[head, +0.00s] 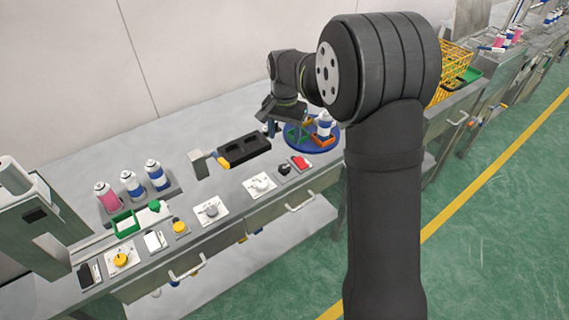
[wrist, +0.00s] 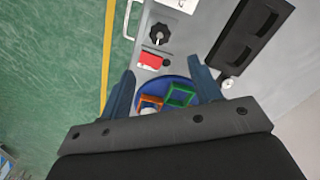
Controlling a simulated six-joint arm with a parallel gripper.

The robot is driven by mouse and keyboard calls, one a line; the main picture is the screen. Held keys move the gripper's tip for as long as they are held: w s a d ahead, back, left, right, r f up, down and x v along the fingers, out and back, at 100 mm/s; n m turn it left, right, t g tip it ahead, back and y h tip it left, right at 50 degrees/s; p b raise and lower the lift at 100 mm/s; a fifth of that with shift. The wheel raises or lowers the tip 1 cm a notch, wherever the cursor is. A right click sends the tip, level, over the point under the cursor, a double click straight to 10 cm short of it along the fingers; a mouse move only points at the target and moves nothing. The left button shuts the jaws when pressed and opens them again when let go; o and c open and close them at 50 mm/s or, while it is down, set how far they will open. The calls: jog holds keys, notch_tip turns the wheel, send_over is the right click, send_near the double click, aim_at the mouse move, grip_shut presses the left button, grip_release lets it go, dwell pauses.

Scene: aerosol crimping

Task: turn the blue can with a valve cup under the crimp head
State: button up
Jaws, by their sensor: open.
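A round blue turntable (head: 333,131) carries coloured holders, among them a green one (wrist: 180,96) and an orange one (head: 322,141). A blue-and-white can (head: 324,123) stands upright at the orange holder; its white top (wrist: 149,108) shows in the wrist view. Whether it bears a valve cup is too small to tell. My gripper (head: 284,127) is open and empty, pointing down near the turntable's left side. In the wrist view its fingers (wrist: 162,70) stand apart on either side of the turntable. I cannot make out a crimp head; my arm hides part of that area.
A black slotted block (head: 243,150) lies left of the turntable. A red switch (head: 300,162) and knob panels (head: 261,185) line the bench's front. A pink can (head: 107,196) and two blue cans (head: 132,184) stand further left. A yellow basket (head: 452,72) is behind my arm.

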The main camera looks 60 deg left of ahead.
aim_at(284, 168)
notch_tip(284, 168, down, 13)
jog(key=shift+r, duration=0.1)
dwell(0.3)
jog(key=c, duration=1)
